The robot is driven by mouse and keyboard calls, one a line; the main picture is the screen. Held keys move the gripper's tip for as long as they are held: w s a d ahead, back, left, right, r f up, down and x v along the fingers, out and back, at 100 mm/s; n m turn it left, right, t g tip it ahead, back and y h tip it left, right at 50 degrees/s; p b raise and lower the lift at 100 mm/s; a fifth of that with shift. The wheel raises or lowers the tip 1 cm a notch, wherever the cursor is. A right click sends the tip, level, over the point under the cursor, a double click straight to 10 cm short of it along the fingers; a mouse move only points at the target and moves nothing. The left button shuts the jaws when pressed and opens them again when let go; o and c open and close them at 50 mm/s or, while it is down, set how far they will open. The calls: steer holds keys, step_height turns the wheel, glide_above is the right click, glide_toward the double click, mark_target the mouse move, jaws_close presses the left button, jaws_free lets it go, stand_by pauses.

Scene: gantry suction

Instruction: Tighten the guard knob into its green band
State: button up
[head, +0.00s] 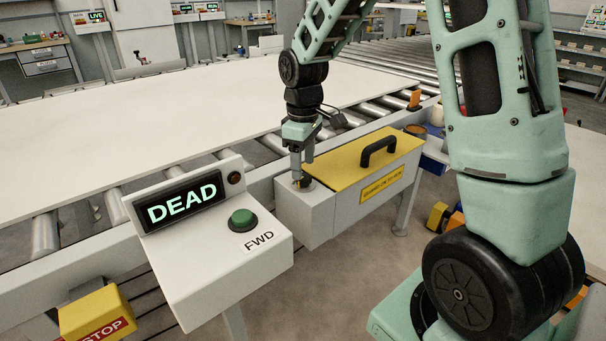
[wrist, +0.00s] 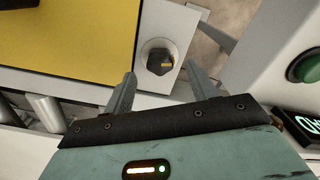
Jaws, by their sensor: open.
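My gripper (wrist: 160,69) is open, with one finger on each side of the knob and visible gaps between. In the head view my gripper (head: 301,179) points down over the white box and largely hides the knob. I cannot make out a green band around the knob in either view.
A console with a "DEAD" display (head: 184,204) and a green FWD button (head: 243,220) stands close on the left. The cover's black handle (head: 379,151) rises beside my gripper. A yellow STOP box (head: 97,314) is at lower left. A white panel (head: 110,110) lies on the rollers.

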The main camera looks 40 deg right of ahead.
mark_target(306, 179)
steer(key=shift+f, duration=1.45)
steer(key=shift+c, duration=0.3)
steer(key=c, duration=0.9)
steer(key=m+p, duration=0.1)
steer(key=m, duration=0.1)
steer(key=shift+r+m+p, duration=0.1)
steer(key=shift+m+p, duration=1.15)
steer(key=shift+m, duration=0.75)
